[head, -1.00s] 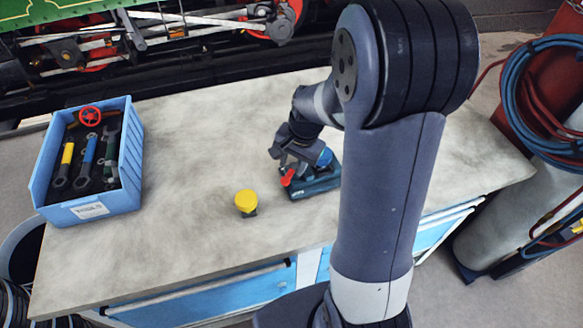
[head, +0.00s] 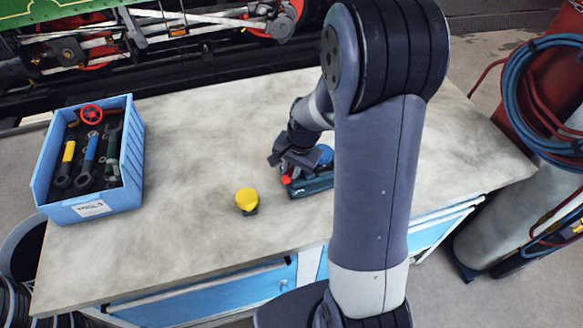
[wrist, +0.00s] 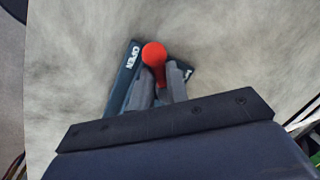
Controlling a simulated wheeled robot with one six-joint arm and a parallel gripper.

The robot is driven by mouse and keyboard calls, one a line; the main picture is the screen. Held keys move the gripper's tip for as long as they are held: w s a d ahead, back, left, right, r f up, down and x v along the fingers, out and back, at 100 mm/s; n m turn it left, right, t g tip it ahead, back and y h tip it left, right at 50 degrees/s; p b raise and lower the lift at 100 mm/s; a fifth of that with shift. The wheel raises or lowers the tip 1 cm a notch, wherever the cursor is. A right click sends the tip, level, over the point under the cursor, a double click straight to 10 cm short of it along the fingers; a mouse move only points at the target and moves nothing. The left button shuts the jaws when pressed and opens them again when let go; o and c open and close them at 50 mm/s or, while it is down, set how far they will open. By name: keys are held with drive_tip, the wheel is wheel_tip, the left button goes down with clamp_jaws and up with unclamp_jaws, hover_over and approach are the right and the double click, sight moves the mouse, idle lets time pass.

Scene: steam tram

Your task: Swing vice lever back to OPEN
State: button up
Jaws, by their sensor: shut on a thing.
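The vice (head: 313,185) is a dark blue-green block on the workbench, partly hidden by my arm and gripper. Its lever has a red knob (wrist: 154,54), which also shows in the head view (head: 286,180). My gripper (wrist: 157,75) is shut on the lever just below the knob. In the wrist view the word OPEN (wrist: 130,58) is on the vice's left part, to the left of the knob, and another label shows partly at the right. A blue round part (head: 325,155) of the vice shows behind my gripper in the head view.
A blue bin (head: 133,160) with tools and a red valve wheel stands at the bench's left. A yellow-topped knob (head: 247,199) stands left of the vice. The bench (head: 190,130) is otherwise clear. Gas cylinders with hoses (head: 540,110) stand at the right.

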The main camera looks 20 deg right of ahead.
clamp_jaws()
drive_tip(key=shift+d+n+b, duration=0.1)
drive_tip(key=shift+n+b, duration=0.2)
drive_tip(key=shift+b, duration=0.1)
drive_tip(key=o, duration=0.7)
unclamp_jaws()
drive_tip(key=shift+c, duration=0.2)
wheel_tip(320, 180, up, 11)
drive_tip(key=s+d, duration=0.1)
drive_tip(key=shift+s+d+f, duration=0.2)
drive_tip(key=shift+d, duration=0.1)
